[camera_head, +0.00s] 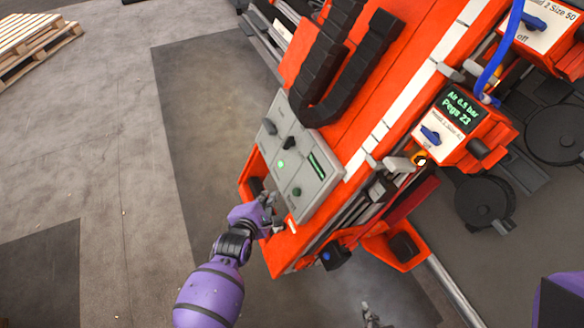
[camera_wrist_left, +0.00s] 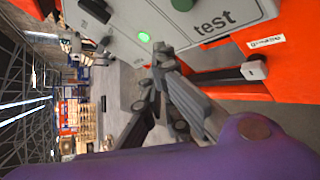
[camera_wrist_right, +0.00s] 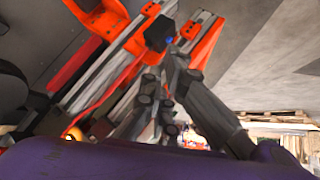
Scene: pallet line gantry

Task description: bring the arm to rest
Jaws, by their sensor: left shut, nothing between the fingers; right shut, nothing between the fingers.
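My left arm is purple with a dark grey gripper (camera_head: 268,200). In the head view the left gripper is beside the lower left edge of a grey control panel (camera_head: 302,155) on the orange gantry (camera_head: 295,250). In the left wrist view the left gripper's fingers (camera_wrist_left: 160,70) are together and empty, near the panel's lit green button (camera_wrist_left: 144,37); I cannot tell if they touch the panel. My right gripper (camera_head: 372,315) shows only at the bottom edge of the head view, apart from the gantry. In the right wrist view its fingers (camera_wrist_right: 163,75) are together and empty.
An orange box with a green display (camera_head: 461,106) and blue switch sits at the right, with a blue hose (camera_head: 505,50) above. Dark round cups (camera_head: 483,200) hang there. A wooden pallet (camera_head: 35,40) lies at the far left. The floor (camera_head: 110,150) left of the gantry is clear.

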